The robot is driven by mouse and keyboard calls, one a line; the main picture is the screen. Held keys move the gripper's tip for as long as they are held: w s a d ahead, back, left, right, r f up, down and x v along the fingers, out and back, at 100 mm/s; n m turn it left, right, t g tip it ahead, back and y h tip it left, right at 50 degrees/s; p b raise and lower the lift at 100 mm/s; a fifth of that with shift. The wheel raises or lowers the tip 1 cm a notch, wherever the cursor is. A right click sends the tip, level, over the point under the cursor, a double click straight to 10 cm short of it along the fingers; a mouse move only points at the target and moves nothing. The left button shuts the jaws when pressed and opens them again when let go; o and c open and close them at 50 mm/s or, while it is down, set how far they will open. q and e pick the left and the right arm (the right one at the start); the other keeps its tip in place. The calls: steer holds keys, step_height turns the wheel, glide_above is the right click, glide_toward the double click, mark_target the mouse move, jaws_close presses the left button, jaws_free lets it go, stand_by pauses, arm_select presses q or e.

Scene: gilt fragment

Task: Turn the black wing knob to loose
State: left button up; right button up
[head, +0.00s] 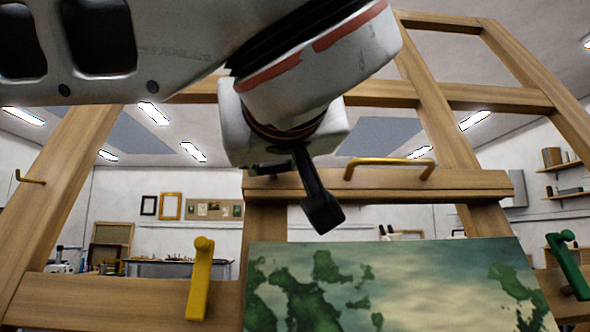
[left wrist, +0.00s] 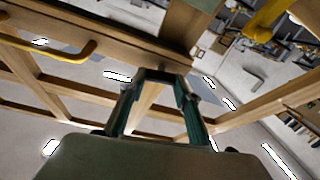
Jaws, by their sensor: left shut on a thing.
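My left gripper (head: 298,185) reaches down from the upper left in the head view to the upper wooden crossbar (head: 455,183) of an easel. One dark finger shows clearly there; the rest of the grasp is mostly hidden by my wrist. In the left wrist view my left gripper (left wrist: 161,88) has its two fingers at the crossbar, around a small dark part, seemingly the black wing knob (left wrist: 159,74). The gripper is shut on it. The knob's wings and their angle cannot be made out. My right gripper is in neither view.
A brass handle (head: 390,162) sticks out on the crossbar right of the gripper. Below are a painting (head: 420,270), a yellow lever (head: 200,280) at left and a green lever (head: 569,266) at right. Slanted easel posts (head: 430,90) stand around.

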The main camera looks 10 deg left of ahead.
arm_select(q)
steer(key=shift+w+n+g+y+p, duration=0.1)
steer(key=shift+n+g+y+p, duration=0.3)
steer(key=shift+n, duration=1.1)
steer(key=shift+n+g+y+p, duration=0.1)
steer(key=shift+n+g+y, duration=0.5)
steer(key=shift+n, duration=0.9)
steer(key=o, duration=1.1)
steer(key=shift+w, duration=0.1)
steer(key=shift+o, duration=0.2)
step_height(320, 180, up, 10)
